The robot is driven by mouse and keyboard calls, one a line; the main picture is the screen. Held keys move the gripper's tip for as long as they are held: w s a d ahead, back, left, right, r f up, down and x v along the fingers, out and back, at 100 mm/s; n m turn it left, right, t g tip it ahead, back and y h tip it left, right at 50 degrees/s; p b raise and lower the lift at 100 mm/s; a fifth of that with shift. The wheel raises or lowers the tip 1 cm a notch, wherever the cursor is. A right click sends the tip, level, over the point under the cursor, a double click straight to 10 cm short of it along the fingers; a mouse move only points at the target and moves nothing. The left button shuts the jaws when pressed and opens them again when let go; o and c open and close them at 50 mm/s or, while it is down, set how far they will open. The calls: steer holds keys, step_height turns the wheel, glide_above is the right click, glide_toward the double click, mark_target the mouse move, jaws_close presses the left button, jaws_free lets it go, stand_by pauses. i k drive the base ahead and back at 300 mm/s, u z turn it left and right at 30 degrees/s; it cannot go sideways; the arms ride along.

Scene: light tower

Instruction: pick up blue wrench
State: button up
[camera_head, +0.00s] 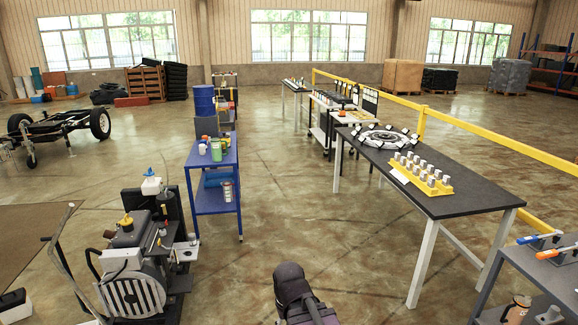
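A blue-handled tool (527,239), which looks like the blue wrench, lies in a grey holder on the dark table (535,268) at the right edge. Its handle points left and sticks out of the holder. A dark, rounded part of my arm shows at the bottom middle, well left of that table. My gripper's fingers are not in view.
A long black-topped table (450,205) with a yellow rack (422,175) stands behind the tool table. A yellow rail (480,155) runs behind it. A blue cart (212,175) and a grey machine (135,270) stand left. The floor between is clear.

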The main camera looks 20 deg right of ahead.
mark_target(558, 234)
steer(key=z, duration=0.35)
steer(key=i, duration=1.55)
steer(key=z, duration=0.9)
steer(key=i, duration=0.65)
steer(key=z, duration=0.9)
steer(key=i, duration=0.9)
steer(key=z, duration=0.5)
